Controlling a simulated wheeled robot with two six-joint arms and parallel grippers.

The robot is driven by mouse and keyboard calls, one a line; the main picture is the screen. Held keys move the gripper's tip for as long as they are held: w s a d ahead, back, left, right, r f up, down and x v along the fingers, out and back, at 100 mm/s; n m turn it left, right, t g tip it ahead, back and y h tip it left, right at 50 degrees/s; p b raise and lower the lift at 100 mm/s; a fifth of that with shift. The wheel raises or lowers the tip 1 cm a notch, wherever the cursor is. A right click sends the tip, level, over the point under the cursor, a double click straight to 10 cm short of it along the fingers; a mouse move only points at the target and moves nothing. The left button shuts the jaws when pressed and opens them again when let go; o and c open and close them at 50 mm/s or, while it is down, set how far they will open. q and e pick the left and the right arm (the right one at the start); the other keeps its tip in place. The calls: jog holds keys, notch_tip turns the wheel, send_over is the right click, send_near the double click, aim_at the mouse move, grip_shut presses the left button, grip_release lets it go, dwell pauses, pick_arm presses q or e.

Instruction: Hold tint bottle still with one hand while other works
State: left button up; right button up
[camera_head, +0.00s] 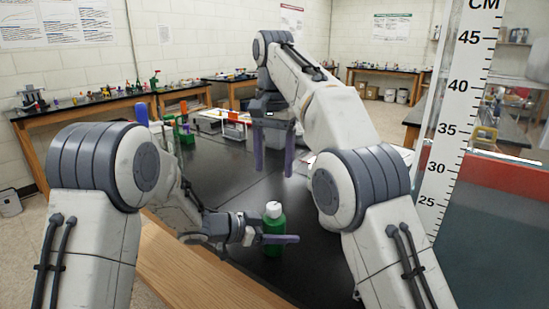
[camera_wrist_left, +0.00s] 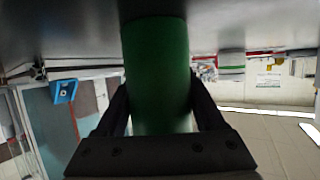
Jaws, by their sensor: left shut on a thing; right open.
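The tint bottle (camera_head: 274,221) is green with a white cap and stands upright on the black bench top. My left gripper (camera_head: 284,238) reaches in from the left, low over the bench, and is shut around the bottle's body. In the left wrist view the green bottle (camera_wrist_left: 157,65) fills the space between the two dark fingers of my left gripper (camera_wrist_left: 160,110). My right gripper (camera_head: 274,170) hangs above and behind the bottle with its purple fingers pointing down, apart and empty.
The black bench (camera_head: 222,172) is mostly clear around the bottle. Clear bins (camera_head: 222,122) and coloured items stand at its far end. A transparent panel with a centimetre scale (camera_head: 461,110) rises at the right. A wooden edge (camera_head: 190,265) runs along the near left.

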jog(key=shift+r, duration=0.5)
pick_arm(q)
jog(key=o, duration=1.5)
